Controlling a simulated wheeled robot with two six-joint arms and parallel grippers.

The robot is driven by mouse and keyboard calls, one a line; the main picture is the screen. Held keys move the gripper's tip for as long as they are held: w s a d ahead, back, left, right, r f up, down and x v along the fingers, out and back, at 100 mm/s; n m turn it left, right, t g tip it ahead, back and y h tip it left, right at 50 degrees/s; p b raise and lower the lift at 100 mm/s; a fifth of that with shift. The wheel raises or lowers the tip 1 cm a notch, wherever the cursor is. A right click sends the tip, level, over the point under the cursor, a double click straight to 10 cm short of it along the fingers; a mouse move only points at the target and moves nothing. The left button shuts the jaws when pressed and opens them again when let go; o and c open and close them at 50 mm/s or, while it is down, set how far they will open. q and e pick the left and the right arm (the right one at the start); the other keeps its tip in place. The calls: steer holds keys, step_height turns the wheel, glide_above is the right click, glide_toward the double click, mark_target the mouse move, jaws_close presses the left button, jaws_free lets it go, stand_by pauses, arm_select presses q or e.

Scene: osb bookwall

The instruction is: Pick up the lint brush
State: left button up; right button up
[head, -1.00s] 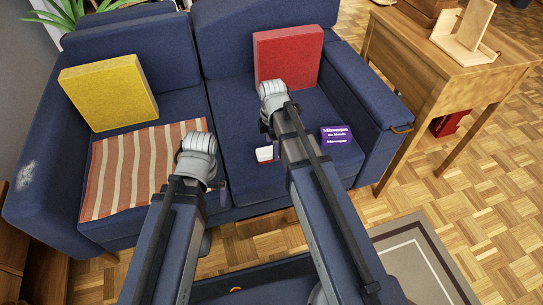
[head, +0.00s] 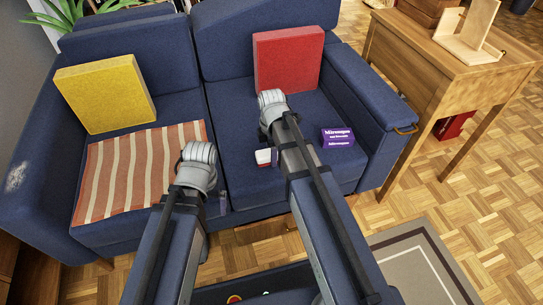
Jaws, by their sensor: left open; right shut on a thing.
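My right gripper (head: 268,136) is low over the right seat of the blue sofa (head: 232,158). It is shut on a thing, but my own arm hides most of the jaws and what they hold. A small white and red thing (head: 264,157) shows just left of the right forearm, close to the jaws. I cannot tell whether it is held or is the lint brush. No lint brush can be clearly made out. My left gripper (head: 222,196) is open at the sofa's front edge, mostly hidden behind its wrist.
A purple box (head: 338,137) lies on the right seat. A red cushion (head: 287,60) and a yellow cushion (head: 105,92) lean on the backrest. A striped cloth (head: 138,172) covers the left seat. A wooden desk (head: 455,75) stands at the right. A pale patch (head: 17,177) marks the left armrest.

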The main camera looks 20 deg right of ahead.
jaws_close()
steer(key=shift+r, duration=0.1)
step_height(320, 180, up, 10)
steer(key=p, duration=1)
steer(key=shift+o, duration=0.6)
jaws_free()
steer(key=c, duration=0.6)
